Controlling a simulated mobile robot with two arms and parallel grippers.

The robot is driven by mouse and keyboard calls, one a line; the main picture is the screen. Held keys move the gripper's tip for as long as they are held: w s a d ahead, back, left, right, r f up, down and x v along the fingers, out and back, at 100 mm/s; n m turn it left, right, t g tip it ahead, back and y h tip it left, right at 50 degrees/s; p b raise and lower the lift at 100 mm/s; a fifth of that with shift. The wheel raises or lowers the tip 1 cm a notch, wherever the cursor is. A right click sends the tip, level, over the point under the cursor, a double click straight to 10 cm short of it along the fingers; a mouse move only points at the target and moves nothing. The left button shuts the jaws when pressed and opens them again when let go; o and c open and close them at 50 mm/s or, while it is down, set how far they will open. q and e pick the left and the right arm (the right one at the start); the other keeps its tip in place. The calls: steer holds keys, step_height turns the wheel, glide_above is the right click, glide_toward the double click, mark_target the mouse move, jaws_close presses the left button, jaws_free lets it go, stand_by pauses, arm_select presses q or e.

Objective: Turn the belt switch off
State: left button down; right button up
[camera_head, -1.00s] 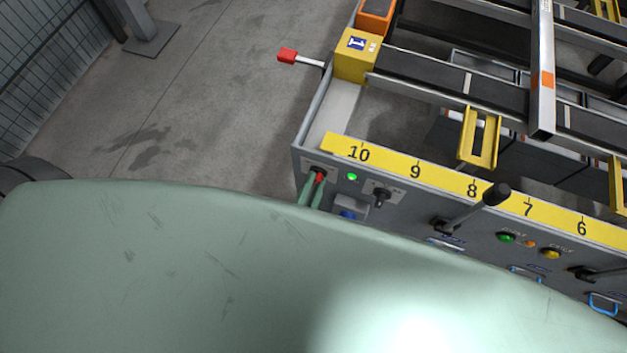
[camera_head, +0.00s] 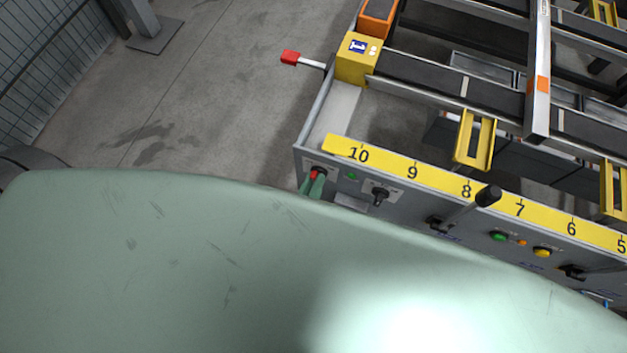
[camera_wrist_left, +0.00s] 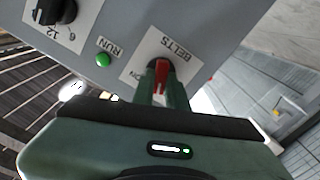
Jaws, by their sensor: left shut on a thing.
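The belt switch (camera_head: 314,174) is a red handle on a pale plate at the left end of the table's grey front panel. In the left wrist view the red switch handle (camera_wrist_left: 162,72) sits under the word BELTS, with part of ON readable beside it. My left gripper (camera_head: 311,184) has its green fingers on either side of the handle, shut on it. The left gripper also shows in the left wrist view (camera_wrist_left: 162,84). The green RUN lamp (camera_head: 351,176) beside the switch looks dim in the head view. My right gripper is not in view.
A black selector knob (camera_head: 380,196) and a black-knobbed lever (camera_head: 487,195) stick out of the panel to the right. A yellow numbered scale (camera_head: 412,172) runs along the edge above. A red-tipped rod (camera_head: 291,57) juts left from the table's far corner. My green arm covers the lower picture.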

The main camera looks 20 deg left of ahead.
arm_select(q)
steer(key=shift+a+f+n, duration=0.1)
steer(key=shift+n, duration=1.8)
steer(key=c, duration=1.4)
jaws_free()
steer(key=shift+c, duration=0.2)
steer(key=shift+s, duration=0.1)
steer(key=s+b, duration=0.1)
steer(key=s, duration=0.6)
steer(key=shift+s, duration=0.35)
steer(key=shift+a, duration=0.1)
